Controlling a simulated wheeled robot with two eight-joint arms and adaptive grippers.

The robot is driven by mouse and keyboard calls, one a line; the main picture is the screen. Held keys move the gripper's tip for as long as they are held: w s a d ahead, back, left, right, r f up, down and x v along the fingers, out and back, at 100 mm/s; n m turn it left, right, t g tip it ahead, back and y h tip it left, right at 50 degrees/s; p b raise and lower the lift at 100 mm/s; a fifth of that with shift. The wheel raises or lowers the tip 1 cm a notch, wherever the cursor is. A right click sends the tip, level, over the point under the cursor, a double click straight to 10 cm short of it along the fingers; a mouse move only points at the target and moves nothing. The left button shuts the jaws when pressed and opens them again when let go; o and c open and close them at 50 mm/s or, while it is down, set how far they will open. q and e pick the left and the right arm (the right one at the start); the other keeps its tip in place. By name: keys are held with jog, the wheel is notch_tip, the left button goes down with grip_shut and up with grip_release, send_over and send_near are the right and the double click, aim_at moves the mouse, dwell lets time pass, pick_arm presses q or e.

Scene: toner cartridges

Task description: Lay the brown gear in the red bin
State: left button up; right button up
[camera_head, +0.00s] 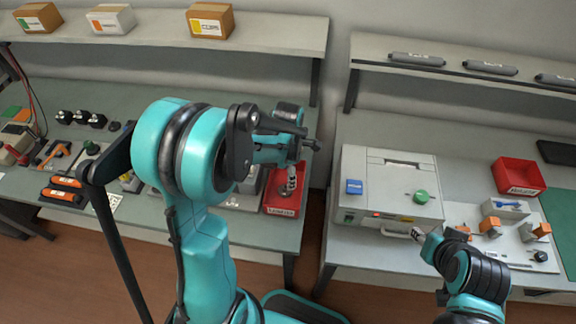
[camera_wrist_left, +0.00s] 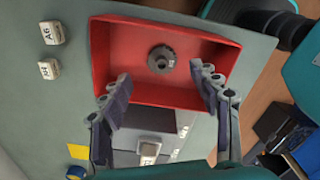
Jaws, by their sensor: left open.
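A red bin (camera_head: 283,210) stands at the right front of the left table, and its walls (camera_wrist_left: 101,45) show in the left wrist view. A grey-brown gear (camera_wrist_left: 161,60) with a raised round hub lies on the bin's floor, hub up. My left gripper (camera_head: 291,180) is over the bin. In the left wrist view, my left gripper (camera_wrist_left: 161,80) is open, with its fingers spread and nothing between them; the gear appears beyond the fingertips. My right gripper (camera_head: 418,234) is by the front edge of the right table; its jaw opening is too small to read.
A white machine (camera_head: 388,185) with a blue block and a green knob stands on the right table. Another red bin (camera_head: 519,177) stands farther right. Small labelled blocks (camera_wrist_left: 51,34) lie beside the near bin. My left arm hides much of the left table.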

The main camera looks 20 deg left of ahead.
pick_arm(q)
notch_tip(320, 180, up, 12)
jog(key=f, duration=0.1)
jog(key=s+d+m+t+b, duration=0.1)
jog(key=s+m, duration=0.3)
jog(key=m, duration=0.4)
jog(key=s+d+f+m+t+b, duration=0.1)
jog(key=s+d+m+t+b, duration=0.1)
jog(key=m, duration=0.7)
jog(key=s+d+m+t+b, duration=0.1)
jog(key=s+m+t, duration=0.3)
jog(key=s+m, duration=0.2)
jog(key=shift+d+f+m+b, duration=0.15)
jog(key=shift+f+m+b, duration=0.25)
jog(key=shift+m, duration=0.8)
jog(key=shift+s, duration=0.1)
